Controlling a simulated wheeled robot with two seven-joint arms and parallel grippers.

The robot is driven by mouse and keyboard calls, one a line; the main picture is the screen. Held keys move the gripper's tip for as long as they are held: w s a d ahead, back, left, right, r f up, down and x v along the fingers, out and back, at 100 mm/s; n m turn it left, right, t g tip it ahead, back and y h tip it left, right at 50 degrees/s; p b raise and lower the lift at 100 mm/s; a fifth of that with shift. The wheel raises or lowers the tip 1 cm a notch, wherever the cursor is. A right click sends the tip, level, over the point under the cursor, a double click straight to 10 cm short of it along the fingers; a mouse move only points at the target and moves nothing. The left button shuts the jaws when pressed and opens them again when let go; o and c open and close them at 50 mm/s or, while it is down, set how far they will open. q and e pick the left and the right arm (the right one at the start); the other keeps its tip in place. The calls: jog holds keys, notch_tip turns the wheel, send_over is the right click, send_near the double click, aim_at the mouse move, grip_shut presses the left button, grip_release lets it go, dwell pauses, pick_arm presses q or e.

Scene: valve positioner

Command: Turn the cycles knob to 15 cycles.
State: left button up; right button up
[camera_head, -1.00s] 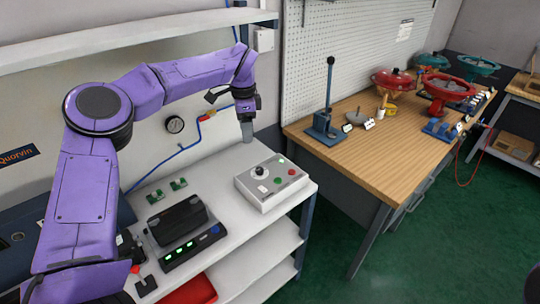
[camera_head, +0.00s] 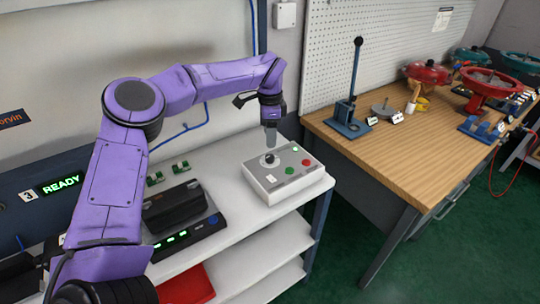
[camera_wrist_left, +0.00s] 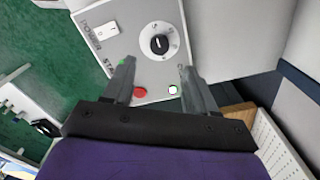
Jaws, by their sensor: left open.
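The control box (camera_head: 288,184) is light grey and sits on the white bench near its right end. Its black cycles knob (camera_head: 269,159) stands on a white dial; in the left wrist view the knob (camera_wrist_left: 159,45) is ahead of the fingers, with the dial numbers too small to read surely. The box also has a green button, a red button (camera_wrist_left: 140,93) and a white power switch (camera_wrist_left: 101,31). My left gripper (camera_head: 270,138) points down just above the knob. In the left wrist view its fingers (camera_wrist_left: 156,80) are apart and empty, not touching the knob. My right gripper is out of view.
A black device with green displays (camera_head: 180,228) stands left of the box, with small green parts (camera_head: 168,174) behind it. A wooden table (camera_head: 400,150) at right holds a blue lever press (camera_head: 350,100) and red valves.

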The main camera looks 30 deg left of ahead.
aim_at(269, 156)
pick_arm(q)
notch_tip(269, 156, down, 7)
jog(key=shift+s+a+r+p, duration=0.1)
jog(key=shift+r+p, duration=0.05)
jog(key=shift+p, duration=0.8)
jog(key=shift+f, duration=0.6)
jog(key=c, duration=1.1)
